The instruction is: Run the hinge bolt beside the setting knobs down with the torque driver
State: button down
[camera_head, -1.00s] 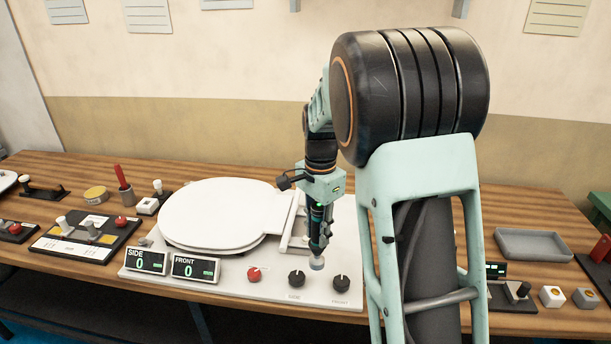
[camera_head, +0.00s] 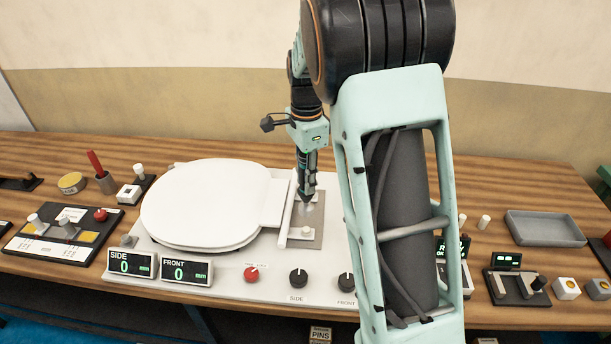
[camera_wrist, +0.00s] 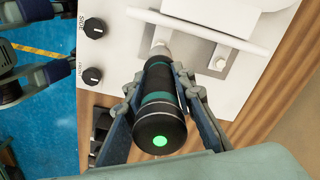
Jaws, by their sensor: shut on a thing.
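My gripper (camera_head: 306,150) is shut on the torque driver (camera_wrist: 158,95), a black cylinder with teal bands and a green light on its end. The driver points down, and its tip (camera_head: 306,197) is over the grey hinge plate at the right of the white toilet seat (camera_head: 205,203). A pale hinge bolt (camera_head: 307,232) shows below the tip in the head view, on the side toward the setting knobs (camera_head: 298,278). The tip looks apart from this bolt. Another pale bolt (camera_wrist: 218,64) shows in the wrist view. The driver's far end partly hides the hinge.
SIDE and FRONT displays (camera_head: 187,271) both read 0 mm. A red knob (camera_head: 251,273) and the FRONT knob (camera_head: 346,282) line the panel's front. A grey tray (camera_head: 545,229) lies at the right. My arm covers the bench right of the hinge.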

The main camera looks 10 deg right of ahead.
aim_at(306, 203)
jog(key=shift+f+b, duration=1.9)
jog(key=shift+f, duration=1.3)
jog(key=shift+r, duration=0.2)
jog(key=shift+s+f, duration=0.1)
jog(key=shift+f, duration=1.3)
jog(key=shift+r+p, duration=0.1)
jog(key=shift+p, duration=0.6)
dwell(0.9)
jog(key=shift+r, duration=0.15)
dwell(0.6)
jog(key=shift+r+p, duration=1.85)
jog(key=shift+r, duration=0.6)
